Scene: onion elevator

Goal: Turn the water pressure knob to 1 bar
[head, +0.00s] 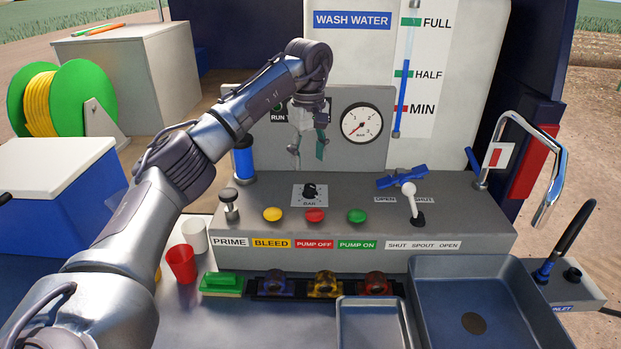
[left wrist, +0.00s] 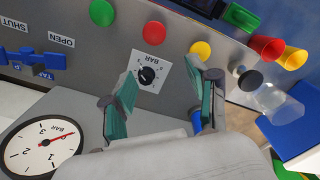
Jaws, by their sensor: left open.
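The black water pressure knob (head: 309,191) sits on a white dial plate marked BAR, on top of the grey control panel. It also shows in the left wrist view (left wrist: 147,75), between the fingertips in the picture, with its pale mark too small to read surely. My left gripper (head: 308,150) is open and empty, pointing down above the knob and apart from it. Its teal-padded fingers show in the left wrist view (left wrist: 161,100). The round pressure gauge (head: 361,123) is on the upright panel behind; its red needle shows in the left wrist view (left wrist: 60,137). My right gripper is not seen.
Yellow (head: 272,214), red (head: 315,215) and green (head: 357,216) buttons stand just in front of the knob. A plunger (head: 229,204) is at left. A blue valve handle (head: 402,178) and a white-knobbed lever (head: 409,190) are at right. The sink (head: 550,325) is front right.

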